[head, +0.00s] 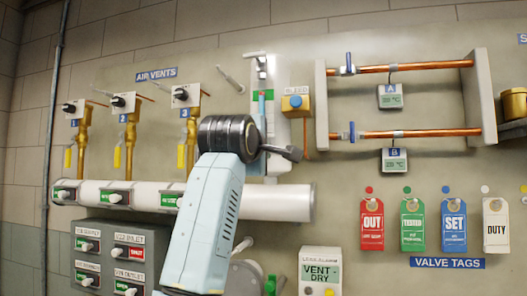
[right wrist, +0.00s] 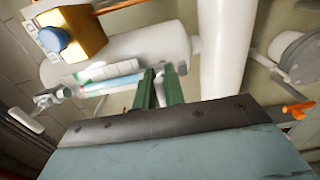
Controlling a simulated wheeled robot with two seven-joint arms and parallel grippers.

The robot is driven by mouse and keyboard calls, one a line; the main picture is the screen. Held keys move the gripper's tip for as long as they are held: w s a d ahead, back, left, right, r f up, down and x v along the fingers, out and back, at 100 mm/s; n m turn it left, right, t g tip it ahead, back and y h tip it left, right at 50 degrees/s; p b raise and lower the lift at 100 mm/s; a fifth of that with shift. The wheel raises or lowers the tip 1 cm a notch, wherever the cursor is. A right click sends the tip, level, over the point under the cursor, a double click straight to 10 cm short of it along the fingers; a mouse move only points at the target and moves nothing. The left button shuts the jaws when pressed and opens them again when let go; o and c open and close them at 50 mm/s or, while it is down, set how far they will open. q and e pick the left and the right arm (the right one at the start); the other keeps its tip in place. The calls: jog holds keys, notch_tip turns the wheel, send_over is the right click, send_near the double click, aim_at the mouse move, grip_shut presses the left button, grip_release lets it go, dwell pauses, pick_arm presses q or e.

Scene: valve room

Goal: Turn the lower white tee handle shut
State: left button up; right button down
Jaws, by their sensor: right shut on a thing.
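My right gripper's green fingers (right wrist: 160,85) are closed close together in the right wrist view, at the lower part of a pale panel (head: 284,130). They are shut on the lower white tee handle, mostly hidden between and behind the fingers. In the head view my right arm's pale blue link and black joint cover that spot, with the dark wrist end reaching right across the panel. The handle's exact angle cannot be told. An upper white handle (head: 261,62) shows at the panel's top. My left gripper is not in view.
A yellow bleed box (head: 295,104) with a blue button sits right of the panel; it also shows in the right wrist view (right wrist: 70,35). A thick white pipe (head: 285,203) runs below. Copper pipes (head: 420,68) are farther right; brass air vents (head: 83,140) are left.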

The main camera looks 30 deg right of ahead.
dwell(0.5)
jog(key=c, duration=1.5)
grip_release()
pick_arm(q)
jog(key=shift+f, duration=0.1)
pick_arm(e)
jog(key=shift+s+a, duration=0.1)
